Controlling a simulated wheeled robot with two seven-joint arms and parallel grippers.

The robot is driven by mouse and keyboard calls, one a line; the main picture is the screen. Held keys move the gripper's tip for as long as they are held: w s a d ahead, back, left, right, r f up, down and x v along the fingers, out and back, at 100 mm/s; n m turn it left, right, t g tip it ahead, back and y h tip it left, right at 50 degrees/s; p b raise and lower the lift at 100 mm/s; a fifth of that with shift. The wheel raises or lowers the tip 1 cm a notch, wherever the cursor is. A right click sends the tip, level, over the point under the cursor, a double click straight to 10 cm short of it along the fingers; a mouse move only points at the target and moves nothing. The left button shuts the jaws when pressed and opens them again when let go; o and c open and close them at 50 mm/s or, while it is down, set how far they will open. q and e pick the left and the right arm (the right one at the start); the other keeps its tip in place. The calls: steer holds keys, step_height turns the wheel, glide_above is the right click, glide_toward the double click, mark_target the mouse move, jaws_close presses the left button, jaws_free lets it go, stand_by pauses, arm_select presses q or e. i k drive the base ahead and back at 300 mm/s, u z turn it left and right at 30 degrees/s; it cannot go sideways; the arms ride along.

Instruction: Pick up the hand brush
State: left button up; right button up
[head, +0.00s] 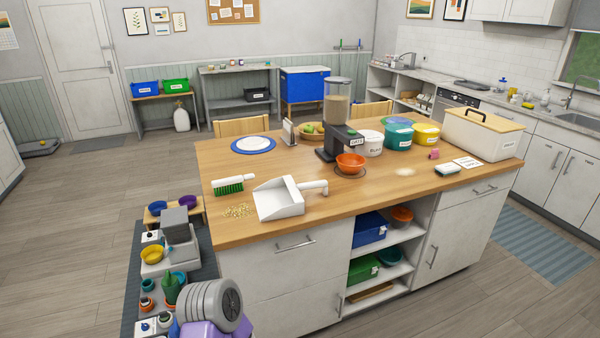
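The hand brush (234,184) lies on the wooden top of the island counter, near its left end. It has a white back and handle and green bristles. Its bristles face the lower left, and a small scatter of tan crumbs (238,210) lies just in front of it. A white dustpan (278,199) sits to its right, with its handle pointing right; a small gap shows between them. Neither of my grippers shows in the head view.
A blue-rimmed plate (253,145) lies behind the brush. A food dispenser (338,105) with an orange bowl (351,162) stands right of the dustpan. Tubs and a bread-box-like bin (482,138) fill the right end. Bowls and bottles crowd the floor-side area at lower left.

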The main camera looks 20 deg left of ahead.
mark_target(238, 180)
steer(key=z, duration=0.2)
steer(key=i, duration=1.2)
steer(key=u, duration=1)
steer(key=i, duration=0.7)
steer(key=u, duration=0.55)
